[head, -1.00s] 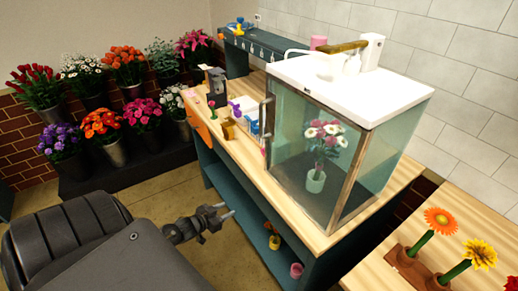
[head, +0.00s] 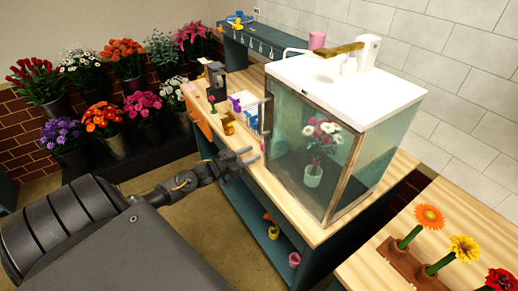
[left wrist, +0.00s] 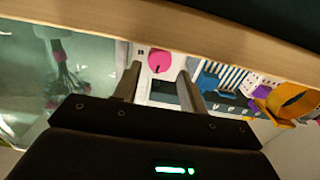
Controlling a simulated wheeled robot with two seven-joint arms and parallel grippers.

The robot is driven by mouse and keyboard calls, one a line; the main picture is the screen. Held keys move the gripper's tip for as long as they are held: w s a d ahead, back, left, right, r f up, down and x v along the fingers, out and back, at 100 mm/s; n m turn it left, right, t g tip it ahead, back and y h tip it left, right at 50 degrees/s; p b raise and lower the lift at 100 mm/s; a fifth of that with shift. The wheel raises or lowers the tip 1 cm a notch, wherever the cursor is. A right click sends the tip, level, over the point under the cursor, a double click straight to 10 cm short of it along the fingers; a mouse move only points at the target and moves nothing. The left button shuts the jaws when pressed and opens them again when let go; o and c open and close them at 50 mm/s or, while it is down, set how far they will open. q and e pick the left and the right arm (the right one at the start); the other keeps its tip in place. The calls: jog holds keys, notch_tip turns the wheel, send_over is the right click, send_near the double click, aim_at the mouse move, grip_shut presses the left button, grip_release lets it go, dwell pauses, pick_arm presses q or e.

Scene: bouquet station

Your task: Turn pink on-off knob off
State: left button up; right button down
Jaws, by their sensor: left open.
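The pink knob (left wrist: 159,61) shows in the left wrist view as a round pink disc on a white plate with small markings. It appears between the two fingers in that picture. I cannot make it out clearly in the head view. My left gripper (head: 250,156) is open and empty, in front of the bench's front edge, near the left side of the glass case. It also shows in the left wrist view (left wrist: 160,85). I cannot tell the exact gap between the fingers and the knob. My right gripper is not in view.
The glass case (head: 340,150) with a white top holds a potted flower. A yellow item (head: 228,124) and other small items stand on the wooden bench (head: 205,105) to its left. Flower buckets stand at the back left. A rack of flowers (head: 405,262) is at lower right.

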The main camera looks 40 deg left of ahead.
aim_at(262, 149)
pick_arm(q)
jog(key=x, duration=0.3)
jog(key=shift+w+p, duration=0.2)
jog(key=shift+p, duration=0.1)
jog(key=shift+w+d, duration=0.15)
jog(key=shift+w, duration=0.2)
jog(key=c, duration=0.7)
jog(key=shift+n+p, duration=0.3)
jog(key=shift+n, duration=0.5)
jog(key=o, duration=0.7)
jog(key=shift+s, duration=0.1)
